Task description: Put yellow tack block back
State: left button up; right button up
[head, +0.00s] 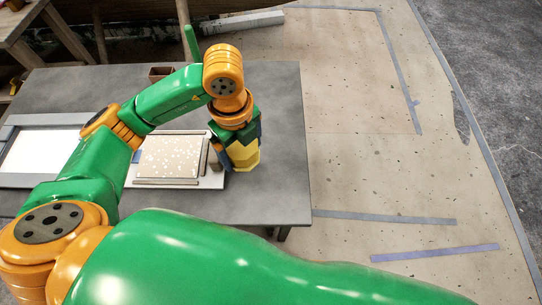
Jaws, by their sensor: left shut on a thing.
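The yellow tack block (245,155) is at the right part of the grey table (275,125), under my left gripper. My left gripper (240,150) points down and is shut on the yellow block, whose lower part shows below the fingers. I cannot tell whether the block touches the table or hangs just above it. My right gripper is not in view.
A board with a speckled panel (170,158) lies just left of the block. A white sheet in a grey frame (40,152) lies at the table's left. A small brown box (160,73) stands at the back. The table's right side is clear.

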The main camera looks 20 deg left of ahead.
pick_arm(q)
jog(key=b, duration=0.1)
send_over(267, 165)
notch_tip(267, 165, down, 6)
jog(key=shift+f, duration=0.15)
notch_tip(267, 165, down, 3)
jog(key=shift+a+r, duration=0.1)
jog(key=shift+r, duration=0.05)
jog(key=shift+f, duration=0.25)
jog(key=o, duration=0.9)
jog(key=shift+r, duration=0.15)
notch_tip(267, 165, up, 12)
jog(key=shift+r+p, duration=0.1)
jog(key=shift+p, duration=0.75)
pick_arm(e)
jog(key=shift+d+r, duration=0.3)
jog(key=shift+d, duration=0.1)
